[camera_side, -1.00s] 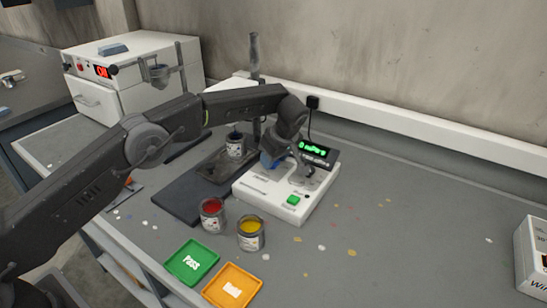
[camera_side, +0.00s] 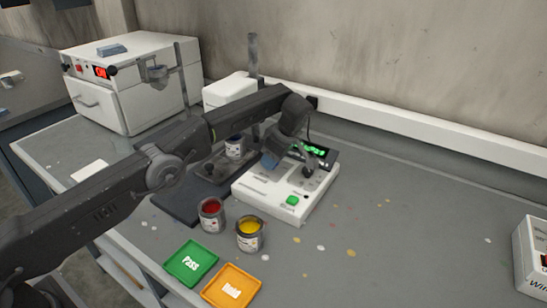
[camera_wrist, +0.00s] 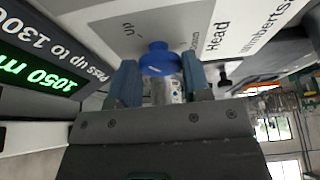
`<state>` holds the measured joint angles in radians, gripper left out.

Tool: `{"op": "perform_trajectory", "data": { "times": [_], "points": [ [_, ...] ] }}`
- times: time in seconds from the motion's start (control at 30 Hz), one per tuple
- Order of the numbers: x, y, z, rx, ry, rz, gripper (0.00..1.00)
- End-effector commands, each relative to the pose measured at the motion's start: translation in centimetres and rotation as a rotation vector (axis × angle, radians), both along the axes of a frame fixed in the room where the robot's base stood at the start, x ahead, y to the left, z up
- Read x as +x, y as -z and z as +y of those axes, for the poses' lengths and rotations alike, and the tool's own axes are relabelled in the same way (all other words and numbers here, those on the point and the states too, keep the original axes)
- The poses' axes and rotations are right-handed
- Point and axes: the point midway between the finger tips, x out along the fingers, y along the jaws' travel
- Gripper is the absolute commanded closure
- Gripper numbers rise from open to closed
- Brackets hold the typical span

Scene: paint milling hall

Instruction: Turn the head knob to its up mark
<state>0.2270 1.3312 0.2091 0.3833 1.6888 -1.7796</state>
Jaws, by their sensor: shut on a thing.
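The blue head knob (camera_wrist: 160,58) stands on a white panel in the wrist view. The panel carries the word "Head", with "Up" and "Down" printed near the knob. My gripper (camera_wrist: 160,76) has its two blue-grey fingers on either side of the knob and is shut on it. I cannot make out which mark the knob points to. In the side view the panel belongs to a white machine (camera_side: 258,190), and my wrist hangs over its back part, hiding most of the knob area.
A green-lit display (camera_wrist: 42,65) sits close beside the knob. A green button (camera_side: 292,200) is at the machine's front. Red (camera_side: 211,212) and yellow (camera_side: 250,234) paint cans stand in front, near green (camera_side: 191,262) and orange (camera_side: 231,286) trays.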

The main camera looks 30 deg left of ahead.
Motion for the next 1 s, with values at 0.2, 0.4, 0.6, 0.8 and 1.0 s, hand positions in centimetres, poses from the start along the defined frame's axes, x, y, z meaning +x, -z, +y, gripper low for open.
{"op": "perform_trajectory", "data": {
  "times": [0.2, 0.4, 0.6, 0.8, 1.0],
  "points": [
    [-0.07, 0.07, -0.03, 0.000, -0.007, 0.003, 0.80],
    [-0.07, 0.08, -0.02, 0.000, -0.007, 0.004, 0.80],
    [-0.06, 0.08, -0.01, 0.001, -0.006, 0.003, 0.43],
    [-0.03, 0.04, 0.00, 0.001, -0.005, 0.001, 0.30],
    [-0.02, 0.02, 0.00, 0.001, -0.004, 0.000, 0.30]
  ]
}}
